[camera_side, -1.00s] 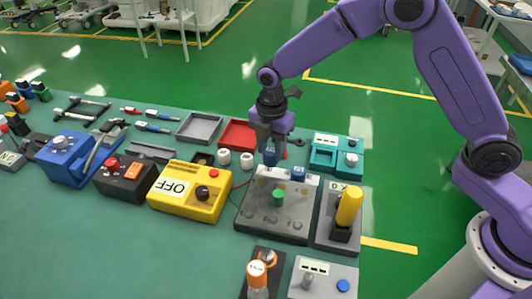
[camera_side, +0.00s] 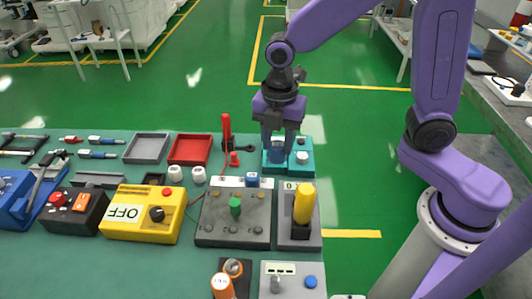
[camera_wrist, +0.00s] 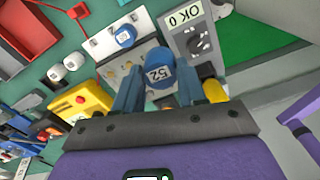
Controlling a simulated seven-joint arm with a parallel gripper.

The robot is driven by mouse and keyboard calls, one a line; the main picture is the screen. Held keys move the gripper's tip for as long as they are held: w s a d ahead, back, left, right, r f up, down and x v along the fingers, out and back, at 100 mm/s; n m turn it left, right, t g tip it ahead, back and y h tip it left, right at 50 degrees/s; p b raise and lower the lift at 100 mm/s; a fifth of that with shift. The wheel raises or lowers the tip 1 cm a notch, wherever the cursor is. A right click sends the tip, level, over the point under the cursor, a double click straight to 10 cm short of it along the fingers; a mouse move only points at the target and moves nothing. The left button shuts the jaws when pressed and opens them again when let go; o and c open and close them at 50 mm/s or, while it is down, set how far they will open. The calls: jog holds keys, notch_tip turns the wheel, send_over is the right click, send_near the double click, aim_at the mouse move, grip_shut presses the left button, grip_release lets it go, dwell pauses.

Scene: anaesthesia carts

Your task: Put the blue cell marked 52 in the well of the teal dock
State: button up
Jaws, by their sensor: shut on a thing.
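The blue cell marked 52 (camera_wrist: 158,70) is between the two fingers of my gripper (camera_wrist: 155,95) in the wrist view, with its white numbered label facing the camera. In the side view my gripper (camera_side: 278,140) points down over the left part of the teal dock (camera_side: 304,167), shut on the blue cell (camera_side: 278,145). The fingers and the cell hide the well. I cannot tell whether the cell's lower end is above the well or inside it.
A grey panel (camera_side: 213,229) with a green knob and another blue cell (camera_side: 252,180) is in front of the dock. A grey unit with a yellow handle (camera_side: 304,204) stands beside it. A red upright tool (camera_side: 226,130) and red tray (camera_side: 190,149) are left.

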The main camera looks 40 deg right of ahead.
jog(key=s+d, duration=0.5)
jog(key=d, duration=0.5)
jog(key=w+a+f, duration=0.1)
jog(key=w+f, duration=0.2)
jog(key=w, duration=0.1)
jog(key=w+f, duration=0.3)
jog(key=w, duration=0.1)
jog(key=w+a+f, duration=0.1)
jog(key=w+f, duration=0.2)
jog(key=w, duration=0.2)
jog(key=shift+a, duration=0.3)
jog(key=shift+w+f, duration=0.1)
jog(key=shift+f, duration=1.55)
jog(key=o, duration=1.2)
jog(key=shift+f, duration=0.15)
jog(key=shift+c, duration=0.2)
notch_tip(320, 180, up, 12)
jog(key=shift+r, duration=0.2)
